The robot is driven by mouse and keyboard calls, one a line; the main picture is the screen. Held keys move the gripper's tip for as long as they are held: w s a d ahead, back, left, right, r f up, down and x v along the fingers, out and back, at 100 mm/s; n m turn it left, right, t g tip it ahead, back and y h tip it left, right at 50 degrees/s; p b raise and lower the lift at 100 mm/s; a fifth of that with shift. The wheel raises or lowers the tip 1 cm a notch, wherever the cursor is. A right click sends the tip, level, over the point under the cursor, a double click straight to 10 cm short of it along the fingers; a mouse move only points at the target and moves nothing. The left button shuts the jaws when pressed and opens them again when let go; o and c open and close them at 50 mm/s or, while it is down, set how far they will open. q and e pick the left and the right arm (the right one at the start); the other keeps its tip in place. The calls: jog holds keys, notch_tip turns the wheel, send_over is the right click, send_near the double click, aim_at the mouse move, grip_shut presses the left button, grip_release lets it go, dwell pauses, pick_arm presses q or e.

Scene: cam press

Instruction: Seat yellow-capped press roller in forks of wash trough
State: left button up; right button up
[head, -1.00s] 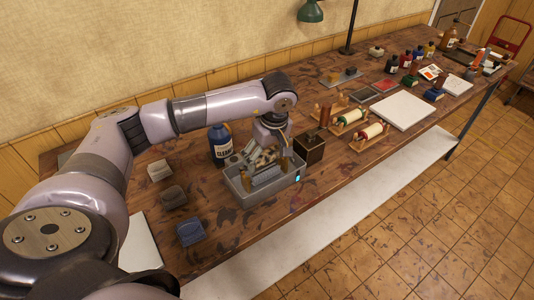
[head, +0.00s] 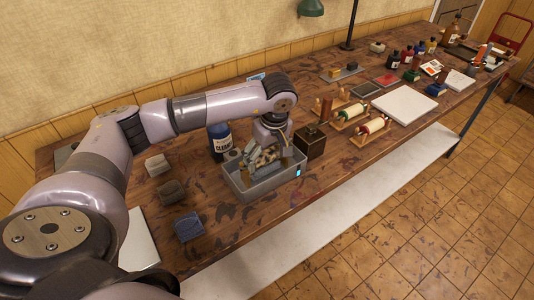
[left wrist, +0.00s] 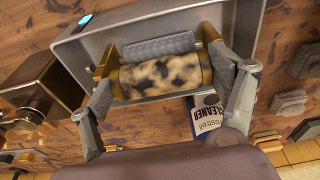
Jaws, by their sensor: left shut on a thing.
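The mottled tan-and-black press roller (left wrist: 160,78) with yellowish ends lies across between the two fingers of my left gripper (left wrist: 168,100) in the left wrist view. The gripper is shut on it. In the head view, my left gripper (head: 266,156) reaches down over the grey wash trough (head: 262,194), and the roller is partly hidden. In the wrist view, a grey ribbed cylinder (left wrist: 158,46) lies parallel beside the roller, inside the trough. Brass-coloured fork posts (left wrist: 107,62) show near the roller's ends; whether the roller touches them I cannot tell. My right gripper is out of view.
A blue cleaner bottle (head: 219,144) stands close behind the trough. A dark brown box (head: 310,142) stands just right of it. Rollers on wooden stands (head: 372,129) stand further right.

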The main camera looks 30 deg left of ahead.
pick_arm(q)
jog(key=o, duration=1.7)
jog(key=shift+f, duration=0.1)
jog(key=shift+c, duration=0.2)
jog(key=shift+s, duration=0.1)
notch_tip(320, 180, up, 12)
jog(key=d, duration=0.2)
jog(key=shift+s, duration=0.45)
